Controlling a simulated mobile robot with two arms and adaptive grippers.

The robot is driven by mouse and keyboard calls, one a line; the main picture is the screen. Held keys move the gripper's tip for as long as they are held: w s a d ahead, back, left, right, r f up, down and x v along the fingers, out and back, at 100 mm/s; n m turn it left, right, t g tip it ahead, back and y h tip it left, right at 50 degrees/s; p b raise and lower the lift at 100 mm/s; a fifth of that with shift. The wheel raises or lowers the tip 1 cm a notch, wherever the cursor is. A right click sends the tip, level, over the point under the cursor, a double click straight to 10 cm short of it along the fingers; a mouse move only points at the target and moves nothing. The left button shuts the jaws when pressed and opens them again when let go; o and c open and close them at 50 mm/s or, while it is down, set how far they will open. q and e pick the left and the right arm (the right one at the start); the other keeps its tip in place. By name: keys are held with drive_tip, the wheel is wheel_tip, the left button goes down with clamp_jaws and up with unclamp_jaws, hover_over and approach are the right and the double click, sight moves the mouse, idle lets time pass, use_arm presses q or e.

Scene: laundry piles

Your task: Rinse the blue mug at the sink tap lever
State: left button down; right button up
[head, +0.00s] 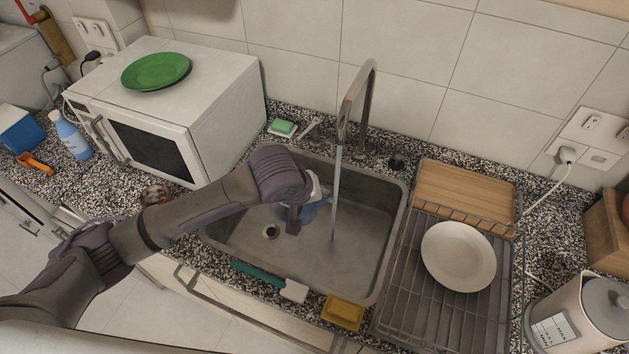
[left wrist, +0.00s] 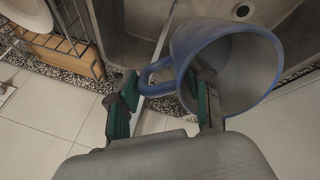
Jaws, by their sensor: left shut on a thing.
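The blue mug (head: 314,212) is over the sink basin (head: 363,255), mostly hidden behind my left gripper (head: 292,218) in the head view. In the left wrist view, the mug (left wrist: 192,48) is tilted with its grey inside showing. My left gripper (left wrist: 168,103) is shut on the mug, with its handle and near wall between the fingers. The tall metal tap (head: 362,95) stands behind the sink. A thin stream of water (head: 336,195) falls into the basin just right of the mug, seemingly apart from it. I cannot clearly tell which fitting is the tap lever. My right gripper is out of view.
A wire dish rack (head: 425,320) with a white plate (head: 458,256) and a wooden board (head: 465,190) stands right of the sink. A microwave (head: 215,120) is at left. A brush (head: 270,278) and a yellow sponge (head: 343,312) lie along the front edge.

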sight(300, 215)
use_arm(q)
drive_tip(key=shift+r, duration=0.1)
drive_tip(key=shift+s+a+r+p, duration=0.4)
drive_tip(key=shift+s+r+p, duration=0.25)
drive_tip(key=shift+p, duration=0.2)
drive_tip(key=shift+s+a+r, duration=0.15)
drive_tip(key=shift+s+a, duration=0.05)
drive_tip(key=shift+s+a+r, duration=0.4)
drive_tip(key=shift+s+r, duration=0.2)
drive_tip(key=shift+s, duration=0.05)
drive_tip(key=shift+s+a+r, duration=0.4)
drive_tip(key=shift+s+r, duration=0.15)
drive_tip(key=shift+s, duration=0.05)
